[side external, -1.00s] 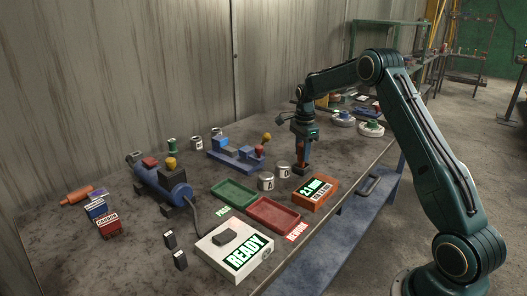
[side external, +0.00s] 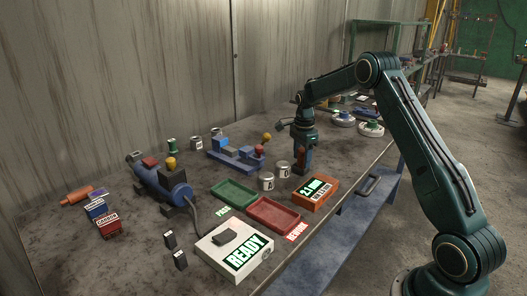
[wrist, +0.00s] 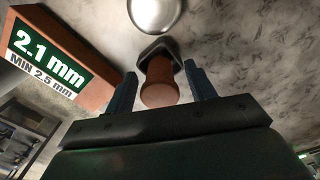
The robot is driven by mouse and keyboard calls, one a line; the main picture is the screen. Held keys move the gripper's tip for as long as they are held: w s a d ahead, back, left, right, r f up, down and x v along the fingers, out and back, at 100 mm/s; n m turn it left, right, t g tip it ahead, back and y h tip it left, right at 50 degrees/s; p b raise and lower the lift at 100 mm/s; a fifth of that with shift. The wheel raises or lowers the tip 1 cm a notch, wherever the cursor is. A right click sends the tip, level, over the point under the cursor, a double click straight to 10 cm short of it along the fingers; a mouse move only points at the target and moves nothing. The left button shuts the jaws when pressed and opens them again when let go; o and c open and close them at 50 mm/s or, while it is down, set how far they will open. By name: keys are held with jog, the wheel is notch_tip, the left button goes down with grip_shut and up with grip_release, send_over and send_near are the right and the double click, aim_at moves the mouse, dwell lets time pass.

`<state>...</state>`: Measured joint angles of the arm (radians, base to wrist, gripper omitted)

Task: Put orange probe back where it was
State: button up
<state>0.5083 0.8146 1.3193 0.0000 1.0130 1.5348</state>
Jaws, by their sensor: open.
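The orange probe (wrist: 160,82) stands upright on a dark square base in the wrist view. In the side view the probe (side external: 301,157) shows as a small orange patch between my fingers. My gripper (wrist: 158,88) is open, with one blue finger on each side of the probe and a gap visible at each side. In the side view my gripper (side external: 301,168) points straight down, its fingers low near the tabletop. The orange gauge box (side external: 316,194) sits just in front, its screen reading 2.1 mm, MIN 2.5 mm.
Silver cans (side external: 284,169) stand close to the left of my gripper. A red tray (side external: 273,216) and a green tray (side external: 233,194) lie left of the gauge box. A blue fixture (side external: 236,154) is behind. Bare tabletop lies right of my gripper.

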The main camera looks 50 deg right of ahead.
jog(key=shift+r, duration=0.2)
notch_tip(320, 180, up, 12)
jog(key=shift+f, duration=0.15)
dwell(0.5)
jog(key=shift+r, duration=0.2)
jog(key=s+a+r+n+t, duration=0.1)
jog(key=s+a+r+n, duration=0.45)
jog(key=a, duration=0.25)
jog(key=s+a+r+n+t, duration=0.1)
jog(key=s+a+r+n, duration=0.45)
jog(key=a, duration=0.35)
jog(key=s+a+f+n+t, duration=0.1)
jog(key=s+a+n, duration=0.4)
jog(key=s, duration=0.5)
jog(key=s+a+f+n+t, duration=0.2)
jog(key=s+a+n, duration=0.3)
jog(key=s, duration=0.5)
jog(key=shift+s+a+f+n+t, duration=0.3)
jog(key=shift+f+n, duration=0.1)
jog(key=shift+n, duration=0.8)
